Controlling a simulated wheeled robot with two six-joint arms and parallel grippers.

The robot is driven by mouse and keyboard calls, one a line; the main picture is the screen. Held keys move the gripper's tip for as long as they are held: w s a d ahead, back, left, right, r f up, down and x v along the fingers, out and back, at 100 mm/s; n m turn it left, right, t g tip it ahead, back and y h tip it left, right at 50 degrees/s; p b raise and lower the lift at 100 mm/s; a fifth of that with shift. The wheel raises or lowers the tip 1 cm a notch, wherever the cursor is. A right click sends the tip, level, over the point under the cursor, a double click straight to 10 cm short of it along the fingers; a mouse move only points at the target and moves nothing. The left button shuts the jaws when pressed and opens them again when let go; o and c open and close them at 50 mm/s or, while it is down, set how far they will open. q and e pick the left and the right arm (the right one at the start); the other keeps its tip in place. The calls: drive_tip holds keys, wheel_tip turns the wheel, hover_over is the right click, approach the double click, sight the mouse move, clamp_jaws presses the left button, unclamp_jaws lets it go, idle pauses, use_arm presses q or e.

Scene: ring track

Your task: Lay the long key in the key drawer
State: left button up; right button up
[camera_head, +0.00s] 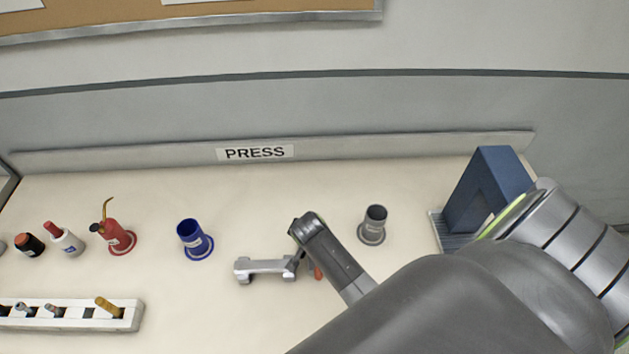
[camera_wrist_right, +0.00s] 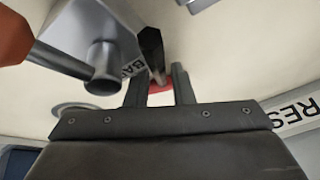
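My right arm reaches in from the right in the head view. Its gripper (camera_head: 298,258) is low over the table, by the right end of a grey metal block (camera_head: 262,268). In the right wrist view, my two dark fingers (camera_wrist_right: 159,78) stand a little apart. A small red piece (camera_wrist_right: 160,88) shows between or behind them; I cannot tell if they hold it. An orange-red piece (camera_head: 317,272) shows just right of the gripper; an orange-red end with a grey rod (camera_wrist_right: 60,60) is in the right wrist view. I cannot make out the long key or the key drawer for certain. My left gripper is not in view.
A grey cup (camera_head: 373,224), blue cup (camera_head: 192,238), red oil can (camera_head: 117,236) and small bottles (camera_head: 66,240) stand along the back. A white rack (camera_head: 75,318) lies front left. A blue press (camera_head: 484,190) stands at the right. The table between rack and grey block is clear.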

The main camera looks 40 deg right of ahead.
clamp_jaws()
drive_tip(key=shift+r, duration=0.1)
